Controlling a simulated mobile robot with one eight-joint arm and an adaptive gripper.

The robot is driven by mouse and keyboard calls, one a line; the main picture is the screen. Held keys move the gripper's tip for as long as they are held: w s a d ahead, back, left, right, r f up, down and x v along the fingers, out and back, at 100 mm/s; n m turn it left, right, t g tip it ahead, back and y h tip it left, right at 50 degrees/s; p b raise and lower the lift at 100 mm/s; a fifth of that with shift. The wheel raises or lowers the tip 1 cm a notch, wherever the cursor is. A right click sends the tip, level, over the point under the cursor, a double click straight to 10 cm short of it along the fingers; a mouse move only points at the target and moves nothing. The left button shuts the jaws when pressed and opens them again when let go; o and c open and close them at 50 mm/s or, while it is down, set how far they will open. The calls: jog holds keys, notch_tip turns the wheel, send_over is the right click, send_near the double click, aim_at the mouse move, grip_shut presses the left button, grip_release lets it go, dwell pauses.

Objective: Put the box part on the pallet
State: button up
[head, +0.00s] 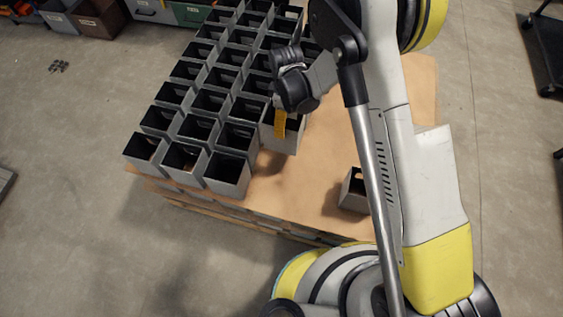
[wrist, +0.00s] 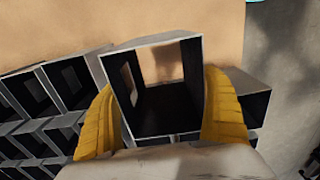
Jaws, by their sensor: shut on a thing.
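A grey open box part (wrist: 155,88) sits between the two yellow fingers of my gripper (wrist: 162,110) in the wrist view, with a finger on each side. In the head view this box part (head: 283,138) is beside the right side of the rows of box parts, over the pallet's brown sheet. My gripper (head: 280,122) is shut on it there. Whether its bottom touches the sheet cannot be told. The pallet (head: 300,200) is covered in brown sheet and carries several rows of grey open box parts (head: 228,170) on its left.
A single box part (head: 354,192) stands on the pallet's right part, partly hidden by my arm. The sheet between it and the rows is bare. Bins (head: 97,18) stand at the back left. A dark cart (head: 545,50) is at the far right.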

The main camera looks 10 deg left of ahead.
aim_at(294, 128)
notch_tip(294, 128, down, 10)
jog(key=b, duration=0.4)
jog(key=shift+a, duration=0.15)
jog(key=shift+f, duration=0.25)
jog(key=o, duration=1.2)
